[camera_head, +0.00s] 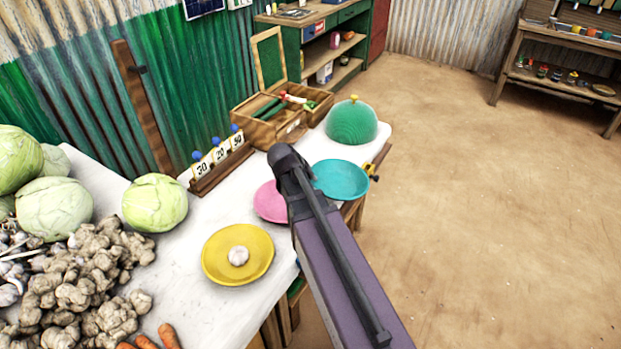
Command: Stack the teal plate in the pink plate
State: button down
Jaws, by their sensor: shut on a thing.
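The teal plate (341,180) is right of my arm, near the table's right edge. Its left side meets the outline of my arm, and I cannot tell whether it rests on the table or is held above it. The pink plate (268,203) lies on the white table left of my arm, which covers its right part. The two plates show apart, on opposite sides of the arm. My gripper is hidden behind my purple and black arm, so its fingers and any contact with a plate cannot be seen.
A yellow plate (218,268) with a garlic bulb (238,256) lies in front of the pink plate. A green dome (351,122), an open wooden box (270,128) and a number rack (222,170) stand behind. Cabbages (155,203) and ginger (85,262) fill the left.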

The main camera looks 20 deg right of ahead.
jog(key=shift+r, duration=0.2)
notch_tip(320, 180, up, 14)
jog(key=p, duration=1.4)
jog(key=shift+d, duration=0.15)
